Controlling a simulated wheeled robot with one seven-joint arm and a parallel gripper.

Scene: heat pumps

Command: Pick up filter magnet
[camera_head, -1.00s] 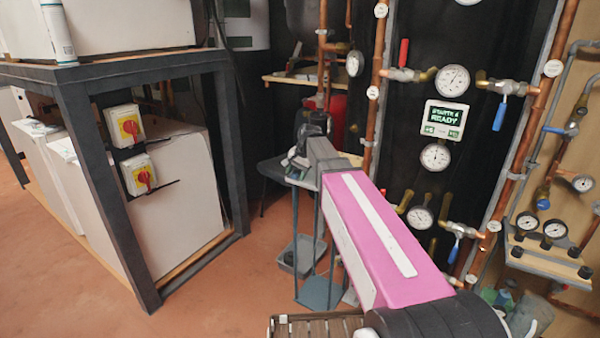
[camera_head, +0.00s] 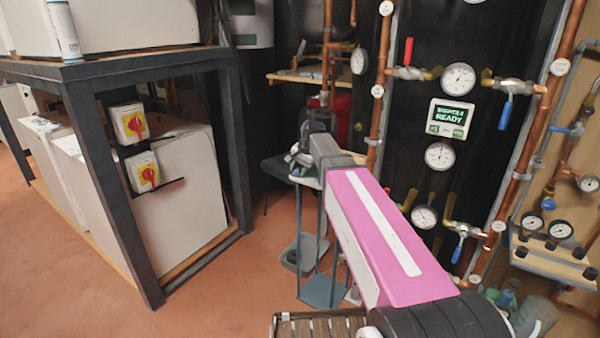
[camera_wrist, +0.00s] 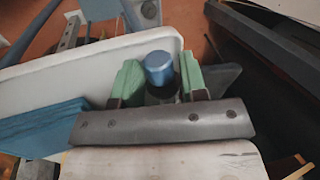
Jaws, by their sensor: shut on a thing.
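In the wrist view, a blue-capped cylinder, which I take for the filter magnet (camera_wrist: 158,67), stands between the two green fingertips of my gripper (camera_wrist: 160,80). The fingers are shut on it, one at each side. Its darker lower part shows only partly between the fingers. In the head view, my gripper (camera_head: 303,158) is at the far end of my pink arm, by a small tiered stand. The magnet cannot be made out in that view.
A white tray (camera_wrist: 40,90) with a blue block (camera_wrist: 40,128) lies left of the fingers. The tiered stand (camera_head: 322,289) has a grey bin on its lower level. Copper pipes and gauges (camera_head: 458,79) line the right. A dark-framed rack (camera_head: 85,115) stands left, with open floor between.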

